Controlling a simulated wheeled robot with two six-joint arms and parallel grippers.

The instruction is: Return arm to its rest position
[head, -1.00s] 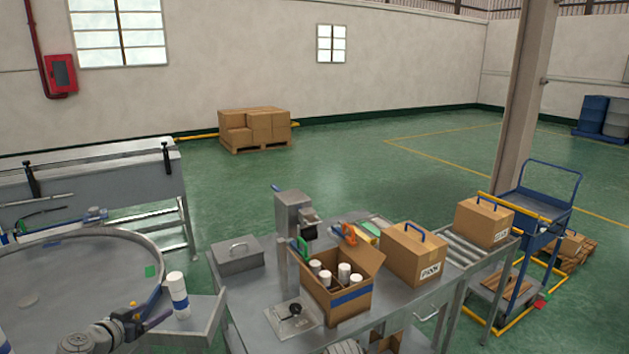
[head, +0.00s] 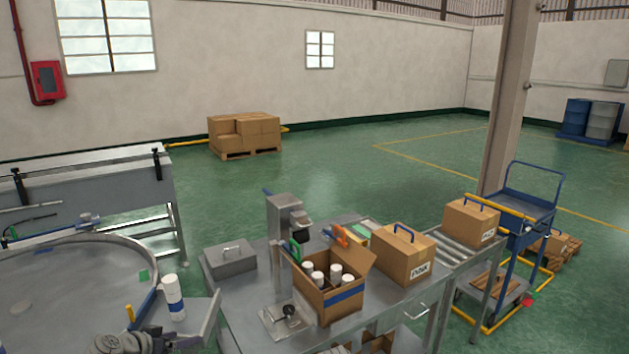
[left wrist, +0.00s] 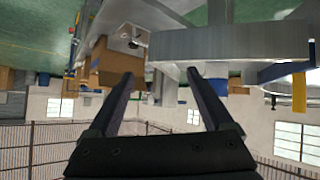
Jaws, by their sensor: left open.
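My left gripper (left wrist: 160,74) shows in the left wrist view with its two dark fingers spread apart and nothing between them. In the head view only the wrist part of my left arm shows at the bottom left edge, in front of the round table (head: 60,290). A white can with a blue band (head: 173,296) stands upright on a ledge beside that table, apart from my arm. My right gripper is not in either view.
A metal bench (head: 395,305) holds an open carton of white cans (head: 335,302), a crimping press (head: 286,215), a lidded metal box (head: 230,259) and a closed carton (head: 404,256). Another carton (head: 470,223) sits on the roller conveyor.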

